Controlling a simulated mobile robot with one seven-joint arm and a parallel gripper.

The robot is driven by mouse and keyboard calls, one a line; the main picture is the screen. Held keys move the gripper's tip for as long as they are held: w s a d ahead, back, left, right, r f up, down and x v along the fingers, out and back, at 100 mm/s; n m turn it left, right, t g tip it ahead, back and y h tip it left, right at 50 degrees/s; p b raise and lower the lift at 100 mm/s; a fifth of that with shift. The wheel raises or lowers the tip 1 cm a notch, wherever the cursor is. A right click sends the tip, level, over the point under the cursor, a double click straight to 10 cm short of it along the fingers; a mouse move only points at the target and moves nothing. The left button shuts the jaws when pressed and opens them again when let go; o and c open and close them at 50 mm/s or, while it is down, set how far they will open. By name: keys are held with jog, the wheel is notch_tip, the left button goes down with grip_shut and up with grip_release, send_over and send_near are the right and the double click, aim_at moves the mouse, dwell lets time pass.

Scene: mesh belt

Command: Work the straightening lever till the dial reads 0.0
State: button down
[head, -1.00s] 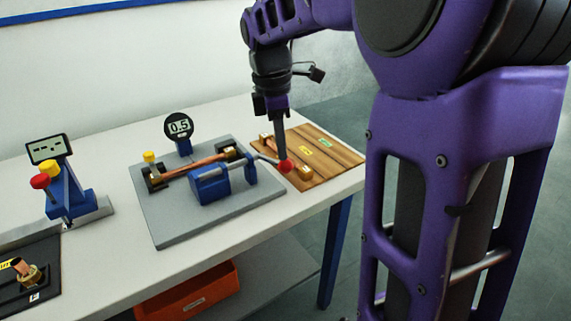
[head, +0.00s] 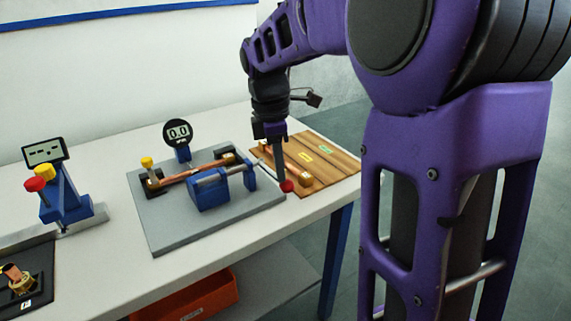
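The dial (head: 178,132) stands on a blue post behind the fixture and reads 0.0. A copper pipe (head: 205,169) lies across the grey base plate (head: 160,228), between two dark supports. A blue press block (head: 208,194) sits in front of the pipe.
A wooden board (head: 330,172) with labels and a copper pipe lies to the right. A blue stand (head: 64,200) with a display and red and yellow knobs is at left. A dark mat (head: 35,265) holds a fitting. An orange bin (head: 200,298) sits below the tabletop.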

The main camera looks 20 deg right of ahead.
jog(key=a, duration=0.1)
jog(key=a+p, duration=0.1)
jog(key=shift+w+a+r, duration=0.15)
jog(key=shift+a+r, duration=0.25)
notch_tip(320, 180, up, 17)
jog(key=a+p, duration=0.1)
jog(key=p, duration=0.3)
jog(key=shift+a+r, duration=0.2)
jog(key=shift+a, duration=0.15)
jog(key=shift+w, duration=0.2)
